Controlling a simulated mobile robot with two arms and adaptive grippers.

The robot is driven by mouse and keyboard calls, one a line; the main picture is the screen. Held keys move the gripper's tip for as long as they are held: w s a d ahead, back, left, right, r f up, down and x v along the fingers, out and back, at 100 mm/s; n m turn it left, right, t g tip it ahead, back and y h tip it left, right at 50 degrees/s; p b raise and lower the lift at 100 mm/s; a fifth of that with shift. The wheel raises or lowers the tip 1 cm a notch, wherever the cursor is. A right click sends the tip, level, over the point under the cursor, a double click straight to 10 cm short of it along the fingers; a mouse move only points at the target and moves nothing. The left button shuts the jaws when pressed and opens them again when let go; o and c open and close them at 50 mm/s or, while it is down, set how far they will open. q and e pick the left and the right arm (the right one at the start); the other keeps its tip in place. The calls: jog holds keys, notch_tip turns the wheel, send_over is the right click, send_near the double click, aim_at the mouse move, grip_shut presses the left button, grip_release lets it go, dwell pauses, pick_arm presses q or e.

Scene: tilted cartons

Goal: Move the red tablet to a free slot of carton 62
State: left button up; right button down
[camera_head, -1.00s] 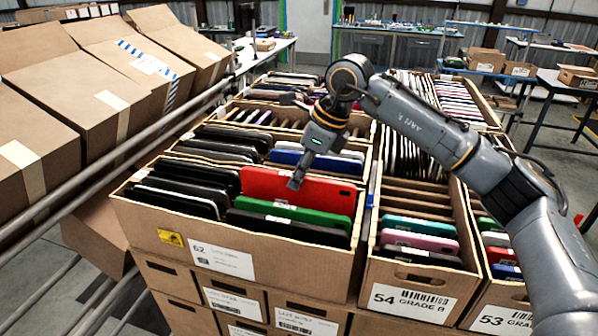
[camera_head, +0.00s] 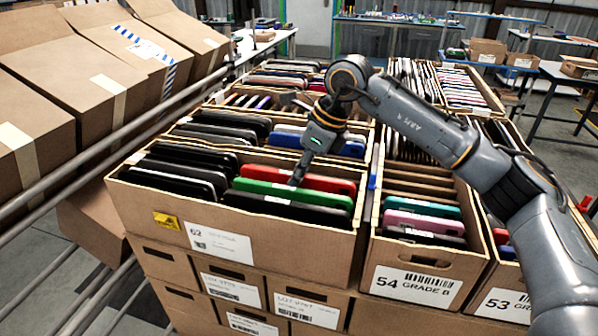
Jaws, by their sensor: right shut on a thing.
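The red tablet (camera_head: 327,183) is upright in the right-hand row of carton 62 (camera_head: 300,238), just behind a green tablet (camera_head: 315,197). Only its upper part shows; its lower edge is hidden behind the green one. My right gripper (camera_head: 296,181) reaches down from above and is shut on the red tablet's top edge near its middle. The fingertips partly overlap the green tablet in the picture. My left gripper is not in view.
Black tablets (camera_head: 180,175) fill the left-hand row of carton 62. A black tablet (camera_head: 285,207) stands in front of the green one. Carton 54 (camera_head: 415,280) stands close on the right, with empty slots behind its tablets. Metal rails (camera_head: 110,140) run along the left.

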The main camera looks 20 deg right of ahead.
jog(key=shift+f, duration=0.2)
dwell(0.7)
dwell(0.4)
jog(key=c, duration=1.3)
grip_release()
jog(key=v, duration=1.2)
